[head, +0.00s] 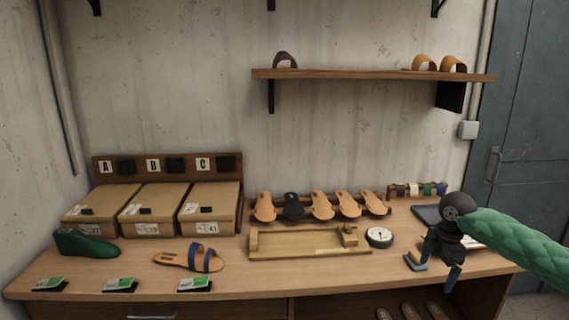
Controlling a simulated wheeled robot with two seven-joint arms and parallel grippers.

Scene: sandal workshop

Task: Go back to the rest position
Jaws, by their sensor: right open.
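My right gripper (434,266) hangs over the right front part of the workbench (270,281). Its two fingers point down and stand apart, and nothing shows between them. My right arm, in a green quilted sleeve, comes in from the right edge. My left gripper does not show. A tan sandal with a blue strap (206,258) lies on the bench left of the middle. A green shoe last (86,243) lies at the far left.
Several boxes (157,197) stand at the back left. A wooden jig (300,243) and a round dial (379,236) lie mid-bench, before a rack of soles (322,206). Small green-and-white cards (120,284) lie along the front edge. A shelf (370,75) hangs above.

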